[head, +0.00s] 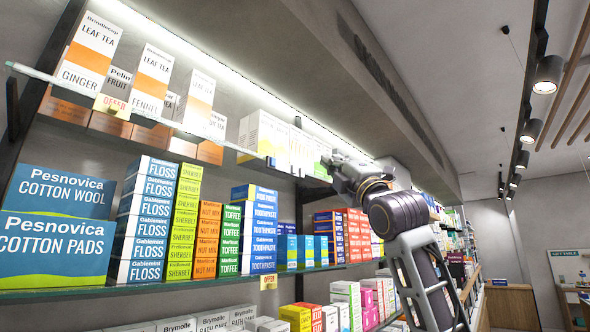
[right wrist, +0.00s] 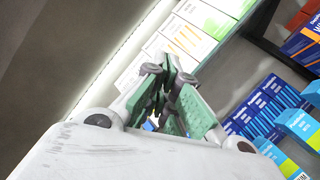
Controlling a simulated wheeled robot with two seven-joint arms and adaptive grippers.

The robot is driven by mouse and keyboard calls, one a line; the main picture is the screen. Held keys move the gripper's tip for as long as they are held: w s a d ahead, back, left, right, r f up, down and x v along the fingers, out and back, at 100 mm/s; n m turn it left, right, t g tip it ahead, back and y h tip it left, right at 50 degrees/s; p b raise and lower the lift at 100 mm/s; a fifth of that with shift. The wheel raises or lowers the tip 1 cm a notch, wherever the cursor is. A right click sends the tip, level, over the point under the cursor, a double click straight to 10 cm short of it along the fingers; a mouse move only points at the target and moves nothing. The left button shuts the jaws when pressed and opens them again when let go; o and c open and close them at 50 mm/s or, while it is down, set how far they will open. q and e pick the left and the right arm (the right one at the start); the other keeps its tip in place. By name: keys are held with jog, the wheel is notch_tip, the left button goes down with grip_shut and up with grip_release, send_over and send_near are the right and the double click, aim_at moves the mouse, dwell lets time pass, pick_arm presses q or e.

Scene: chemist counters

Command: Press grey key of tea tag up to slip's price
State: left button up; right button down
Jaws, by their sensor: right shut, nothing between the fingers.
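Boxes of leaf tea (head: 152,77) stand on the top glass shelf in the head view. My right gripper (head: 332,161) is shut and empty at the right part of the top shelf, by the pale boxes. Its closed fingers (right wrist: 171,72) also show in the right wrist view. My left gripper is out of view.
The glass shelf edge (head: 210,139) runs across in front of the boxes. Below stand floss boxes (head: 146,220), cotton packs (head: 55,248) and toothpaste boxes (head: 254,230). Another offer slip (head: 268,282) hangs on the lower shelf. The aisle at right is open.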

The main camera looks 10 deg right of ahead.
jog(key=w+a+p, duration=0.1)
jog(key=w+a, duration=0.3)
jog(key=w, duration=0.1)
jog(key=shift+w+a, duration=0.2)
dwell(0.3)
jog(key=shift+w+a, duration=0.55)
jog(key=shift+w, duration=0.15)
dwell(3.1)
jog(key=shift+s+d, duration=0.2)
jog(key=shift+s+d+b, duration=0.25)
jog(key=shift+s+b, duration=0.05)
jog(key=shift+s, duration=0.1)
jog(key=shift+s+d, duration=0.15)
dwell(0.5)
jog(key=shift+s+d+b, duration=0.3)
jog(key=shift+s+d, duration=0.45)
jog(key=shift+s, duration=0.2)
jog(key=shift+s+d+b, duration=0.3)
jog(key=shift+s+d, duration=0.45)
jog(key=shift+s, duration=0.2)
jog(key=shift+f, duration=0.1)
